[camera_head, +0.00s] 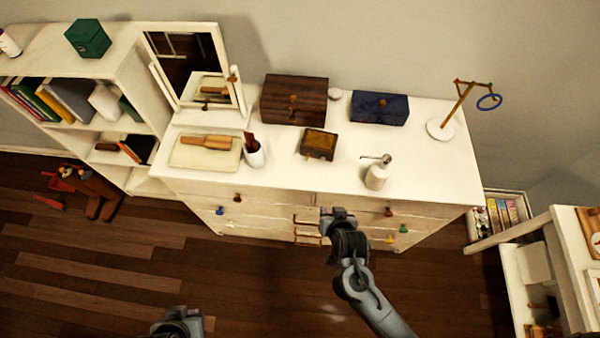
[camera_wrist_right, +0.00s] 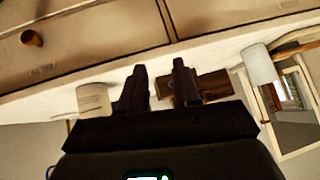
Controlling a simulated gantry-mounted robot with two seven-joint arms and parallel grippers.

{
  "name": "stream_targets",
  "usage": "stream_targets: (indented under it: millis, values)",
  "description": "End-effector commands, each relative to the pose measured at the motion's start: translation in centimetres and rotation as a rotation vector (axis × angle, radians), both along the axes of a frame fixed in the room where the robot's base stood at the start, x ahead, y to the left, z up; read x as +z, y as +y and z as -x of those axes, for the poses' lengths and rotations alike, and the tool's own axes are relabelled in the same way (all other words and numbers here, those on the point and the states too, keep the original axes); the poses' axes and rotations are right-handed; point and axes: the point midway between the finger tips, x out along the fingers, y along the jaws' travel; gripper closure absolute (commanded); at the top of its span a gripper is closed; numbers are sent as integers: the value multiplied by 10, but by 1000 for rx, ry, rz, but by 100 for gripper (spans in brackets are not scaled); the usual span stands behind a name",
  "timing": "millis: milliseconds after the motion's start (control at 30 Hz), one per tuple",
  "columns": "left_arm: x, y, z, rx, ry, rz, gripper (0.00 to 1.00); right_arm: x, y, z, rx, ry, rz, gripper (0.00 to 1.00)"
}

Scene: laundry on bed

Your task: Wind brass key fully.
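A small brown wooden box with a golden-brown top (camera_head: 319,143) sits in the middle of the white dresser top. I cannot make out a brass key clearly at this size. My right gripper (camera_head: 338,213) is in front of the dresser, near its front edge and apart from the box. In the right wrist view its two dark fingers (camera_wrist_right: 160,82) are spread with a gap and nothing between them. The box (camera_wrist_right: 212,85) shows partly behind the fingers there. My left gripper (camera_head: 180,318) is low at the bottom edge, its fingers unclear.
A white pump bottle (camera_head: 376,176) stands right of the box, and a white cup (camera_head: 254,155) left. A dark wooden chest (camera_head: 294,99), a blue box (camera_head: 379,107), a mirror (camera_head: 188,62) and a ring stand (camera_head: 440,128) are also on the dresser (camera_head: 340,180).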

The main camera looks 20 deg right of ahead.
Motion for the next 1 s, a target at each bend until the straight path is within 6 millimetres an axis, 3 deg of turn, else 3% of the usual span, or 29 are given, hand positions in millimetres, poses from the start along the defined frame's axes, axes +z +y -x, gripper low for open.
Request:
stream_targets:
  millis: [33,133,333,633,1000]
  values:
    - [-11,0,-1,0,-2,-1,100,-12,5,-17,-44,-40,10,68]
    - [-23,1,-1,0,-3,-1,100,-20,13,-46,-134,-126,48,68]
    - [-45,0,-1,1,-3,0,100,-9,34,-96,-262,-288,146,68]
    - [-54,-1,-2,5,-3,4,100,11,43,-124,-322,-387,222,68]
    - [-57,-2,-1,7,-2,9,100,-8,17,-166,-324,-387,224,68]
